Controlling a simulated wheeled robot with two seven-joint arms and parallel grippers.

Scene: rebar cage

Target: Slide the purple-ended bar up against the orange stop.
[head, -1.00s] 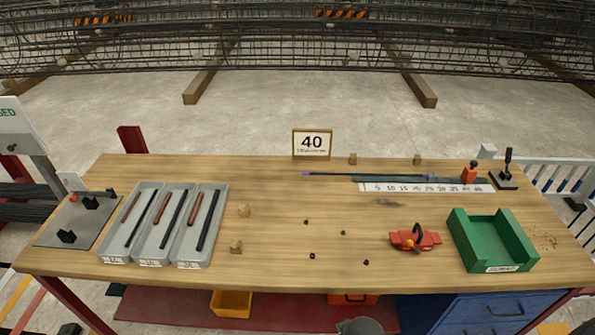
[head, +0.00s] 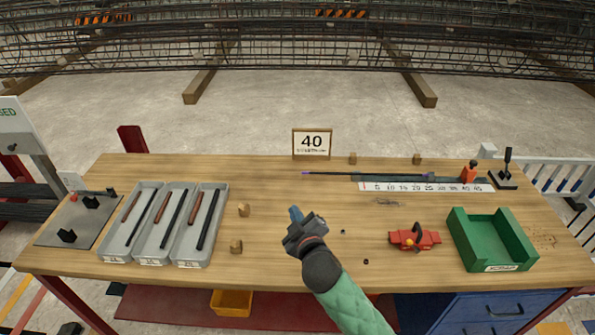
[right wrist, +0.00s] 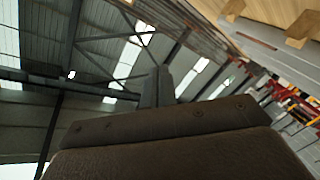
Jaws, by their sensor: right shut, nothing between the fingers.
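The purple-ended bar (head: 335,174) is thin and dark and lies along the back of the table in the head view. Its purple tip is at the left; its right part runs behind the ruler strip. The orange stop (head: 469,173) stands upright at the right end of the ruler (head: 425,187). Whether the bar's right end touches the stop is too small to tell, but a gap seems to show. My right gripper (head: 296,215) is shut and empty, over the middle of the table, in front of the bar and apart from it. My left gripper is not in view.
A red tool (head: 414,238) and a green bin (head: 490,240) are at right. Thin dark marks (head: 387,202) lie before the ruler.

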